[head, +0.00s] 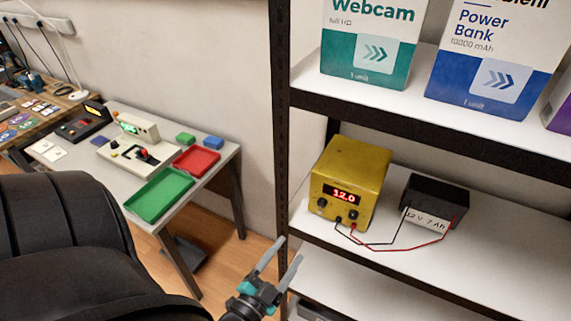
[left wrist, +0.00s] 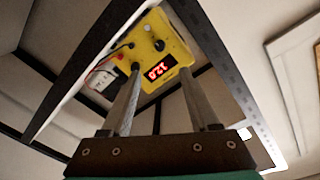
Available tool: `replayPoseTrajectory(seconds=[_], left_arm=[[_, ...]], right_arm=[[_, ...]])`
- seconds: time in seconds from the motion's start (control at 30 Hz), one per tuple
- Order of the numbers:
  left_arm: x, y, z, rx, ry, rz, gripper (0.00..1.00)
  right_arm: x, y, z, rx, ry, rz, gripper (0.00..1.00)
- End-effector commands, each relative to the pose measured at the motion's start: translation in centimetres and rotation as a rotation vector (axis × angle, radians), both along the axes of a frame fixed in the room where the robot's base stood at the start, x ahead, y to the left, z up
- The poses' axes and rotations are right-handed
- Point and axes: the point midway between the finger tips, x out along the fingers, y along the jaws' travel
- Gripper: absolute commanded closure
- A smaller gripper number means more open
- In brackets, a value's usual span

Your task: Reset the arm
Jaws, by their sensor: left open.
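My left gripper (head: 281,262) is open and empty, low in front of the shelf's left post in the head view. Its two fingers also show in the left wrist view (left wrist: 160,100), spread apart and pointing toward the yellow power supply (left wrist: 172,47). In the head view the yellow power supply (head: 346,180) stands on the middle shelf with a red display reading 12.0. A black and a red lead run from it to a black battery (head: 435,197) beside it. The gripper touches neither. My right gripper is not in view.
The shelf's dark upright post (head: 281,120) stands close to my left gripper.

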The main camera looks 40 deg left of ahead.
Motion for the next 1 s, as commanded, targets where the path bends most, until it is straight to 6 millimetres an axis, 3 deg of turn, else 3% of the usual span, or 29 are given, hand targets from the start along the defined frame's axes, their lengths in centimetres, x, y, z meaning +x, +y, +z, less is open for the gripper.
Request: replayPoseTrajectory(seconds=[0.43, 0.57, 0.67, 0.77, 0.87, 1.0], left_arm=[[0.0, 0.0, -0.1, -0.001, 0.001, 0.0, 0.39], [0.0, -0.5, -2.3, -0.029, 0.041, -0.006, 0.39], [-0.3, -1.5, -7.2, -0.097, 0.135, -0.02, 0.39], [-1.4, -3.2, -14.3, -0.191, 0.284, -0.034, 0.39], [-3.4, -5.1, -21.7, -0.283, 0.458, -0.041, 0.39], [-7.9, -7.2, -31.4, -0.383, 0.715, -0.032, 0.39]], right_arm=[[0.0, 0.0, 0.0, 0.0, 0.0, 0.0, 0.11], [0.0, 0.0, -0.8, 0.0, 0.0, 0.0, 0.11], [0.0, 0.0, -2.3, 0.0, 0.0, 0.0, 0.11], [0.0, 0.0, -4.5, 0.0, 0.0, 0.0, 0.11], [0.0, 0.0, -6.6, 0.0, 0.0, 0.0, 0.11], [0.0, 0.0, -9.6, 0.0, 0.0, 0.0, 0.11]])
